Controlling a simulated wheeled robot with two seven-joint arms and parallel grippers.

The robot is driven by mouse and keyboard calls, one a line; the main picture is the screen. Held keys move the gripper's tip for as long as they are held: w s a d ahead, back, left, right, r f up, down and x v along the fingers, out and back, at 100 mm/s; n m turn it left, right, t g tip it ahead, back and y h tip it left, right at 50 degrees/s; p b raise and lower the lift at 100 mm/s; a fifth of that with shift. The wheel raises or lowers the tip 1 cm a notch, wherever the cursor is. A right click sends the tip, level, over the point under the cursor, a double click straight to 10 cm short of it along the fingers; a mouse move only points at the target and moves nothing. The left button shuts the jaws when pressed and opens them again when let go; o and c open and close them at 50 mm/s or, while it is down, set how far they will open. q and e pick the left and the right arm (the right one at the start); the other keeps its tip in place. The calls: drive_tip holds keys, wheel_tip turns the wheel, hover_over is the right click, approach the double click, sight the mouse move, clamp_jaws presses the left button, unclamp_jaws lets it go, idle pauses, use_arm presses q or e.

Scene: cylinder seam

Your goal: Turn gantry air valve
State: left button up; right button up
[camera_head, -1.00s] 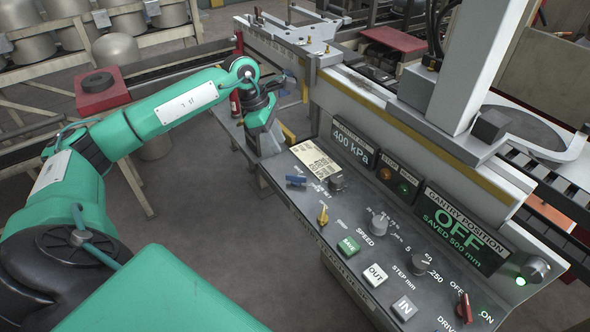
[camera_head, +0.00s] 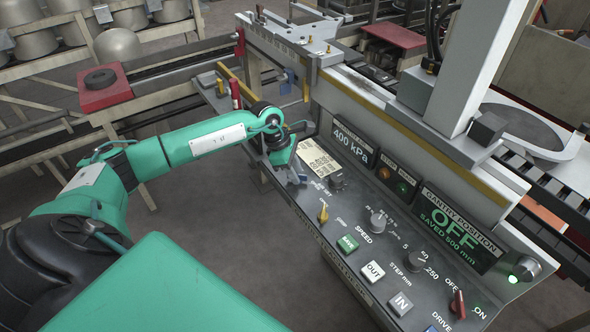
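The control panel (camera_head: 350,240) slopes across the middle right of the head view. A display on it, the pressure display (camera_head: 353,146), reads 400 kPa. My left gripper (camera_head: 293,178) is at the panel's far left end, pointing down beside a pale label plate (camera_head: 319,161). It covers the spot where a blue valve lever showed before, so the lever is now hidden or nearly so. I cannot tell whether the fingers touch it, or whether they are open or shut. My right gripper is not in view.
Close by stand a dark knob (camera_head: 336,182) and a yellow selector (camera_head: 323,213). Further right are a SPEED knob (camera_head: 378,221), push buttons and a red DRIVE switch (camera_head: 458,304). The gantry position display (camera_head: 458,228) reads OFF. The gantry beam (camera_head: 410,125) rises behind the panel.

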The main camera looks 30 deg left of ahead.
use_arm(q)
clamp_jaws()
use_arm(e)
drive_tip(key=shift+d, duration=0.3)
